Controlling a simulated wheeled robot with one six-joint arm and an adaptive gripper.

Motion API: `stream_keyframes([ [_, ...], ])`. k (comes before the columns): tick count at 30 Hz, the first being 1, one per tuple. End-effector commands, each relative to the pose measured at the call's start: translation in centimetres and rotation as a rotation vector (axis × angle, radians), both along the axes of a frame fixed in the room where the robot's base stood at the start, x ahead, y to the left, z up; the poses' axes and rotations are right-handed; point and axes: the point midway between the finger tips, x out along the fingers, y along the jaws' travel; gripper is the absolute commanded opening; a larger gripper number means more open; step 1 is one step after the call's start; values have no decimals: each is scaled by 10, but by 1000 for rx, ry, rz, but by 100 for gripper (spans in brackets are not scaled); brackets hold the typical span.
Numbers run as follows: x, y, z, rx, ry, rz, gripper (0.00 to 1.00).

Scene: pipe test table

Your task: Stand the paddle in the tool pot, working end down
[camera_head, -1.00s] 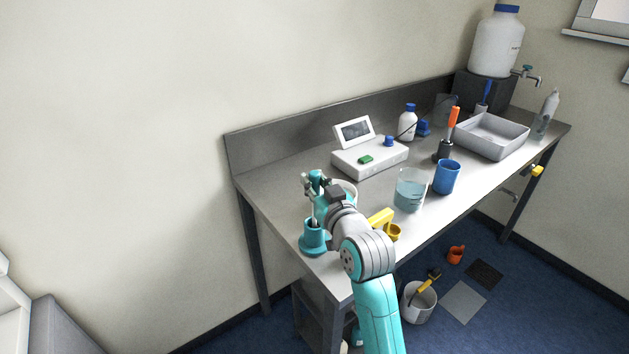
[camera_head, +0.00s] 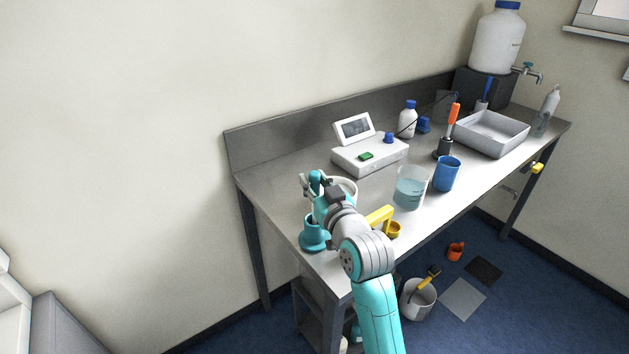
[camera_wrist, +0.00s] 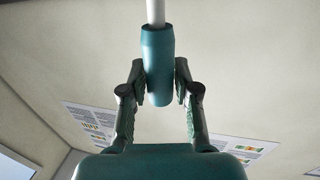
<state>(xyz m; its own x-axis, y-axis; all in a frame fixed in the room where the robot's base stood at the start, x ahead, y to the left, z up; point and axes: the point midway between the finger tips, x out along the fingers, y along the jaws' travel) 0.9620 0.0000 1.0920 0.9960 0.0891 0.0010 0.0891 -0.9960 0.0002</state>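The paddle has a teal handle (camera_wrist: 158,65) and a pale shaft (camera_wrist: 155,12). My gripper (camera_wrist: 160,85) is shut on the handle, one finger on each side. In the head view the handle (camera_head: 315,181) stands roughly upright in my gripper (camera_head: 313,188), above the left end of the table. The teal tool pot (camera_head: 313,238), with a wide base, stands at the table's front left corner, right below the gripper. The paddle's working end is hidden; I cannot tell how deep it sits in the pot.
A white round vessel (camera_head: 347,186) is just behind my gripper. A yellow holder (camera_head: 380,216), a beaker of bluish liquid (camera_head: 410,188) and a blue cup (camera_head: 446,174) stand to the right. A white instrument (camera_head: 370,156) is at the back. The table's left edge is close to the pot.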

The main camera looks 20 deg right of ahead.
Motion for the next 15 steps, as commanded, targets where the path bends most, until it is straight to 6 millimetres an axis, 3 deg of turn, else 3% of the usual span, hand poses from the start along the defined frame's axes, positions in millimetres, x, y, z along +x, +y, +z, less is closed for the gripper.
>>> stream_keyframes([
  [2, 0, 0, 0, 0, 0, 0, 53],
  [11, -1, 0, 0, 0, 0, 0, 53],
  [15, -11, -1, -1, 0, 1, 0, 53],
])
